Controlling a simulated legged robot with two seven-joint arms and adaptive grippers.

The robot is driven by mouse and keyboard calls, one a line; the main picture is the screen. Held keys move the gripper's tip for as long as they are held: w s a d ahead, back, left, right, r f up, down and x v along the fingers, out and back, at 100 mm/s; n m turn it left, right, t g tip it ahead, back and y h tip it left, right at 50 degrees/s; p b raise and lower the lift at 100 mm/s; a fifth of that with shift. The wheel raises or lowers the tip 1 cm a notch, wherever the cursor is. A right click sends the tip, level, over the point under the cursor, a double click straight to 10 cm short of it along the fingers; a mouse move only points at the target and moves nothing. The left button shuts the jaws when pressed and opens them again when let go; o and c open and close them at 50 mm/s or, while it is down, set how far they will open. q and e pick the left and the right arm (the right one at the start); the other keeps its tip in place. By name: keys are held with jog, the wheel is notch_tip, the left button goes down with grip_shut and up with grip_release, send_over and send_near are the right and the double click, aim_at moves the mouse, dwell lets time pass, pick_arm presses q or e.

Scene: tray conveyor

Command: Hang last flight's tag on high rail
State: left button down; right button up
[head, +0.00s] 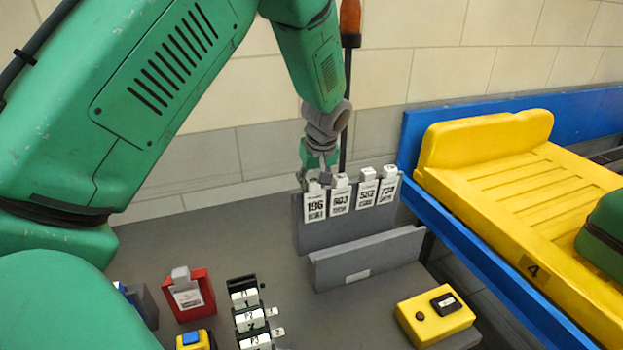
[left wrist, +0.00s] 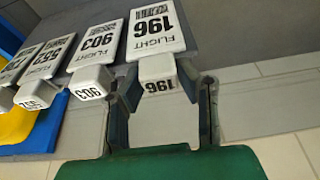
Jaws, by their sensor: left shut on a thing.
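My left gripper (head: 317,178) is at the left end of the high rail (head: 340,236), a grey upright board. It is shut on the white cap of the flight 196 tag (head: 315,206), which hangs against the rail's front face; its fingers show on either side of the cap in the left wrist view (left wrist: 163,98). To its right on the rail hang the 903 tag (head: 340,198), the 552 tag (head: 366,193) and a fourth tag (head: 388,188) whose number is hard to read. My right gripper is not in view.
A lower grey rail (head: 385,253) in front holds no tags. A red holder (head: 205,285), a black rack (head: 235,285) with white cards and a yellow button box (head: 420,330) stand nearer. At right, the blue conveyor (head: 460,225) carries a yellow tray (head: 470,150) with a green case (head: 605,230).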

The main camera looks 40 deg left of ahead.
pick_arm(q)
jog(key=shift+d+f, duration=0.1)
jog(key=shift+d, duration=0.05)
jog(key=c, duration=1.4)
grip_release()
jog(key=shift+a, duration=0.3)
jog(key=shift+c, duration=0.2)
jog(key=o, duration=0.3)
jog(key=shift+a+f, duration=0.15)
jog(key=shift+a, duration=0.1)
jog(key=shift+d, duration=0.15)
jog(key=shift+d+r, duration=0.15)
jog(key=shift+r, duration=0.1)
jog(key=v, duration=1.1)
jog(key=shift+a+r, duration=0.15)
jog(key=shift+a, duration=0.05)
